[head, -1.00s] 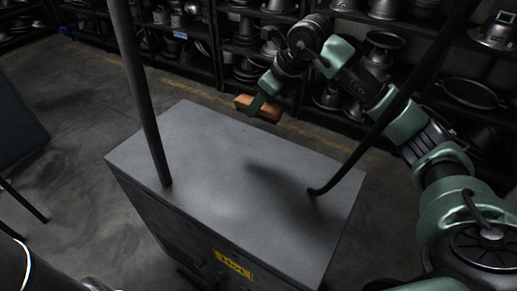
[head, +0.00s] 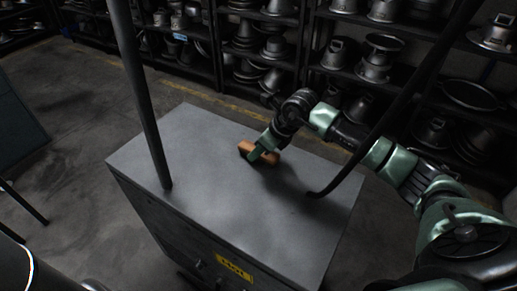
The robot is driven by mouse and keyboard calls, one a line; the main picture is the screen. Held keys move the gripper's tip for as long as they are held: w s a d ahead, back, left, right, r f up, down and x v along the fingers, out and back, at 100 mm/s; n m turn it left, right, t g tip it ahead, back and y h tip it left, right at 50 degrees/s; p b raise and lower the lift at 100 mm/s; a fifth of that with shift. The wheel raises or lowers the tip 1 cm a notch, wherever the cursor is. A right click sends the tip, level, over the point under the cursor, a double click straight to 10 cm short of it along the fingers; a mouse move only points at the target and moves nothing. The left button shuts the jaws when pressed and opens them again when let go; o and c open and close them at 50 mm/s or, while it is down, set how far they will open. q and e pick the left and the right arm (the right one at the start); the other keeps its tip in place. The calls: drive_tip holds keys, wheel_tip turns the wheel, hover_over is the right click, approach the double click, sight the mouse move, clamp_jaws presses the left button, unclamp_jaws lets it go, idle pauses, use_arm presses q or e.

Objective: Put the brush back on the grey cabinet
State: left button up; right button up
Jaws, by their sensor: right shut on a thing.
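The grey cabinet (head: 205,200) stands in the middle of the head view with a flat, mostly bare top. The brush (head: 268,151) has an orange-brown wooden body with a dark part at its left end. My right gripper (head: 256,155) reaches in from the right and is shut on the brush. The brush is over the far part of the cabinet top, at or very near the surface; I cannot tell whether it touches. A soft shadow lies beside it. My left gripper is not in view.
Two dark posts, one at the left (head: 145,110) and one curved at the right (head: 345,172), rise in front of and over the cabinet top. Shelves with metal hat moulds (head: 375,62) stand behind. A yellow label (head: 234,267) is on the cabinet's front.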

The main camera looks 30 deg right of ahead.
drive_tip(key=o, duration=1.2)
drive_tip(key=v, duration=1.2)
drive_tip(key=shift+b, duration=0.45)
drive_tip(key=shift+r, duration=0.15)
